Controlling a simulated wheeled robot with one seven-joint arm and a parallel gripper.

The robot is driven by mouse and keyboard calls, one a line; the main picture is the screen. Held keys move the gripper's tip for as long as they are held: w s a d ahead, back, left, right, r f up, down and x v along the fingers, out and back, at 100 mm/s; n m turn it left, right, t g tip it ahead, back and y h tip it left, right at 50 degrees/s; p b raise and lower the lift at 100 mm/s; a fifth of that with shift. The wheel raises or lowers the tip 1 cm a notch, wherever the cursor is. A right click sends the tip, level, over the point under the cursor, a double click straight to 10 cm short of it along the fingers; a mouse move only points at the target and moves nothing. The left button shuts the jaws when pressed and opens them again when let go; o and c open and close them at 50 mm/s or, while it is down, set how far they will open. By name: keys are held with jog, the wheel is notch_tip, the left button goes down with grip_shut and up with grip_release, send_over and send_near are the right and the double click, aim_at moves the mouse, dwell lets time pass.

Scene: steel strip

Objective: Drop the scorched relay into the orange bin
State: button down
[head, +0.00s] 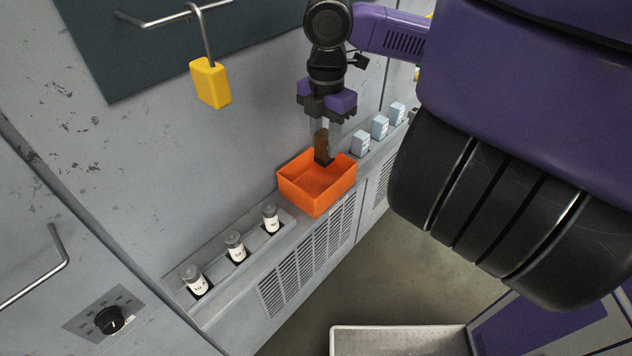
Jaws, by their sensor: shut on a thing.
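The scorched relay (322,145) is a small brown and black block, held upright between my gripper's fingers. My gripper (326,136) points down and is shut on it. The orange bin (313,207) is an open square box on the grey steel ledge. The relay's dark lower end shows against the bin's back right inner wall, at or just above rim height. I cannot tell whether it touches the bin. The visible part of the bin's floor is bare.
Several white-labelled cylinders (235,246) stand in slots left of the bin. Pale blue blocks (379,127) stand on the ledge to its right. A light tray (392,342) is at the bottom.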

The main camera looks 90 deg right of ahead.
aim_at(326, 133)
notch_tip(326, 133, down, 4)
jog(key=b, duration=0.2)
jog(key=shift+b, duration=0.4)
jog(key=c, duration=1)
grip_release()
jog(key=shift+o, duration=0.2)
jog(key=shift+r, duration=3.9)
